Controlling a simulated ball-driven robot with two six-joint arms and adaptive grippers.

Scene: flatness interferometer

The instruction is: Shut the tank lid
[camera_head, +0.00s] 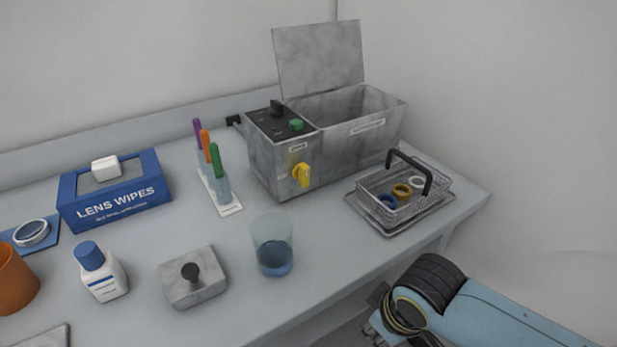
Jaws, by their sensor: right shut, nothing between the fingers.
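The grey metal tank (361,146) stands at the back right of the bench. Its flat grey lid (320,58) stands open, raised nearly upright at the tank's back edge, and the tank's opening shows. My right gripper (372,332) is at the bottom of the view, shut and empty, in front of the bench's front edge. It is well below and apart from the lid, and part of it is cut off by the frame. My left gripper is not in view.
A wire basket (420,207) with a black handle and coloured rings sits right of the tank on a tray. A yellow knob (301,174) juts from the tank's front. A glass beaker (272,240), knobbed metal block (207,287), bottle (105,280) and wipes box (120,207) stand left.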

